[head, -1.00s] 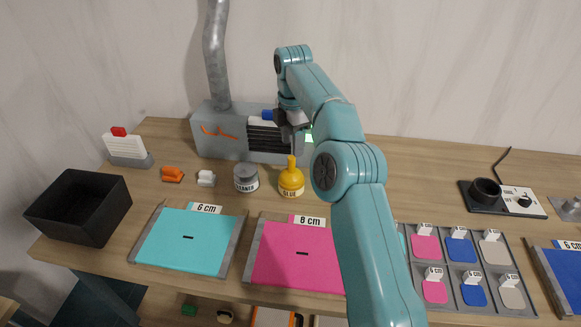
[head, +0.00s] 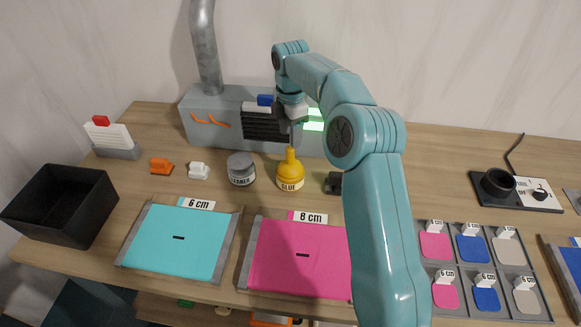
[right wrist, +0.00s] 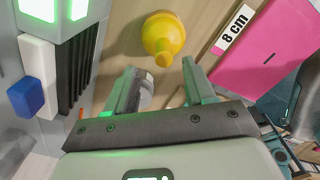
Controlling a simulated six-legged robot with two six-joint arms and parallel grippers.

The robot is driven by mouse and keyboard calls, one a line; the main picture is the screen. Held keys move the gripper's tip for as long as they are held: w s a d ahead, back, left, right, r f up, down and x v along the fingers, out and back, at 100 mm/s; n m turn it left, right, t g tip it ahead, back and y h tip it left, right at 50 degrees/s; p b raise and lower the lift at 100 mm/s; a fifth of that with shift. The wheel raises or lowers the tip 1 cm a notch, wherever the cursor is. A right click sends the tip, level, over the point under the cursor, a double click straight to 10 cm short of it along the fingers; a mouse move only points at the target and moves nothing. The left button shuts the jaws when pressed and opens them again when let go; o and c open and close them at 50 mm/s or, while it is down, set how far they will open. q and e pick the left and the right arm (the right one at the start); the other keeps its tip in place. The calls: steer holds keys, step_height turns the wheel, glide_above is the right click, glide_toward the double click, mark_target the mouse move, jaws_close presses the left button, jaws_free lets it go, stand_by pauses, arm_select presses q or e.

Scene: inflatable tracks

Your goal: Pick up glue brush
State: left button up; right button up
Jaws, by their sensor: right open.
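A yellow glue pot (head: 290,176) marked GLUE stands upright on the bench, with a narrow yellow top that I take for the glue brush (head: 290,153). My right gripper (head: 294,132) is just above that top, pointing down. In the right wrist view the yellow pot (right wrist: 160,30) and its rounded tip (right wrist: 164,59) lie ahead of the two spread fingers. My right gripper (right wrist: 163,80) is open with nothing between its fingers. I cannot tell how far the tip is from them. My left gripper is not in view.
A grey cleaner jar (head: 241,169) stands close left of the pot, and a small dark object (head: 334,183) to its right. A grey machine (head: 215,128) stands behind. Cyan (head: 180,255) and pink (head: 300,272) pads lie in front. A black bin (head: 62,205) is far left.

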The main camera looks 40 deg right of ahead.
mark_target(290, 160)
step_height(290, 160, down, 4)
steer(key=shift+w+r, duration=0.1)
steer(key=shift+a+f, duration=0.1)
steer(key=shift+f, duration=0.45)
steer(key=f, duration=0.3)
steer(key=f+p, duration=0.1)
steer(key=f, duration=0.1)
steer(key=shift+s+a+f, duration=0.1)
steer(key=shift+s, duration=0.25)
jaws_close()
